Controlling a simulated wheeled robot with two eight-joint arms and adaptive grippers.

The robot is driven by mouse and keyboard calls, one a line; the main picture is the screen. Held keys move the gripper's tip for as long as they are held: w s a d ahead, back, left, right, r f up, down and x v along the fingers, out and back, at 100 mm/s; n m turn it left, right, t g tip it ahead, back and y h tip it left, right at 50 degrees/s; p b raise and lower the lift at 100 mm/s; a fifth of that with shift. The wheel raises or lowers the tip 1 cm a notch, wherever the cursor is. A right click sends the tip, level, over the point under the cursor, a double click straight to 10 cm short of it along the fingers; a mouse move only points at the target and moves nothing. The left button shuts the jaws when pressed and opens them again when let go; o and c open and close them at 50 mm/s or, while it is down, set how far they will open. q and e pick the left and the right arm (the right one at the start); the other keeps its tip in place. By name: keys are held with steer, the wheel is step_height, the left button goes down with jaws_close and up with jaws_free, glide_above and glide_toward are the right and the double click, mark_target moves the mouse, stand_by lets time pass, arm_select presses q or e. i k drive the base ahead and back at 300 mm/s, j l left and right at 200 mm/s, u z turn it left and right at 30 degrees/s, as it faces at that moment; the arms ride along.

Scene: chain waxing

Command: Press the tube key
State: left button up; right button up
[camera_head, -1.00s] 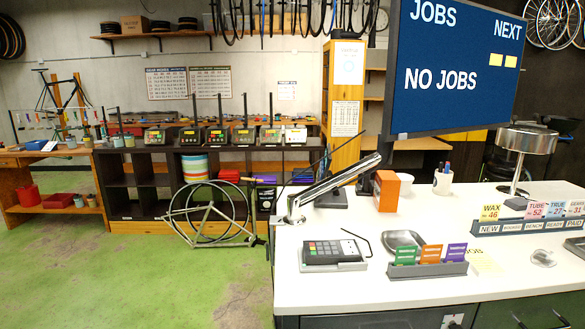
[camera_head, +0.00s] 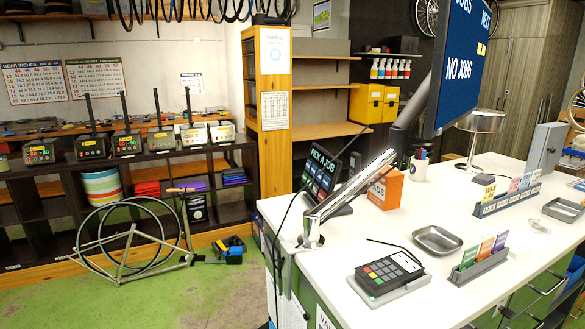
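A dark tablet (camera_head: 322,172) headed "PICK A JOB" stands tilted on the white counter, with rows of small keys on its screen. The key labels are too small to read, so I cannot tell which key is tube. A chrome post and arm (camera_head: 345,196) stands in front of the tablet and overlaps its lower part. A separate keypad terminal (camera_head: 388,275) with coloured keys lies on the counter nearer me. Neither of my grippers is in view.
The white counter (camera_head: 345,240) has clear room left of the keypad. On it are an orange box (camera_head: 385,188), a metal tray (camera_head: 437,240) and a card rack (camera_head: 480,266). A large monitor (camera_head: 462,65) reads "NO JOBS". A bike frame (camera_head: 130,250) stands on the green floor at left.

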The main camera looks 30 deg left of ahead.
mark_target(319, 178)
steer(key=j+z, duration=0.15)
steer(key=j, duration=2.3)
